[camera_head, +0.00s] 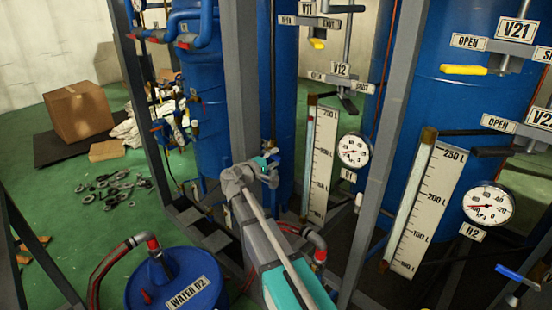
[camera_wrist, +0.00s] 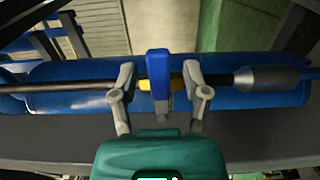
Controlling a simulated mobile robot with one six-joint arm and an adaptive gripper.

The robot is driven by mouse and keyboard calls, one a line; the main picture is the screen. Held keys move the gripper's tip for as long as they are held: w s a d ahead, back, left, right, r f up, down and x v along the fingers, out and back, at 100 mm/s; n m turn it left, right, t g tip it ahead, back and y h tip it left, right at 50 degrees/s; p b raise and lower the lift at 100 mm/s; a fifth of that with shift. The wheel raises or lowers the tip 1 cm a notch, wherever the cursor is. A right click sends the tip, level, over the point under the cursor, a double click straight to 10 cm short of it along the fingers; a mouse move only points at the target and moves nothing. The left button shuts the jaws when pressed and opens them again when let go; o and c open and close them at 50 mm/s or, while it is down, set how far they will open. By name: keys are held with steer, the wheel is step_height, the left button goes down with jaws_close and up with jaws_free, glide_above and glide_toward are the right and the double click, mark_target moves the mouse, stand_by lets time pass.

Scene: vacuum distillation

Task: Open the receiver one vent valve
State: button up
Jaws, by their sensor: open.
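In the wrist view a blue valve handle (camera_wrist: 158,85) stands upright between the two fingers of my gripper (camera_wrist: 160,72). The fingers are open, one on each side, with a visible gap to the handle. The handle crosses a thin horizontal pipe (camera_wrist: 85,85) with a yellow part beside it. No label for this valve is readable. In the head view my gripper (camera_head: 270,170) is at the lower left of receiver R1, near its frame; the handle is not clear there. The R1 plate (camera_head: 348,175) sits below a round gauge (camera_head: 354,150).
Higher up are the V11 yellow handle (camera_head: 318,44) and the V12 black handle (camera_head: 348,104). A grey frame post (camera_head: 375,180) stands right of my arm. Open green floor (camera_head: 60,210) lies left.

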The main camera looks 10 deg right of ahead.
steer(key=shift+w+d, duration=0.1)
steer(key=shift+d, duration=0.1)
jaws_close()
stand_by(0.3)
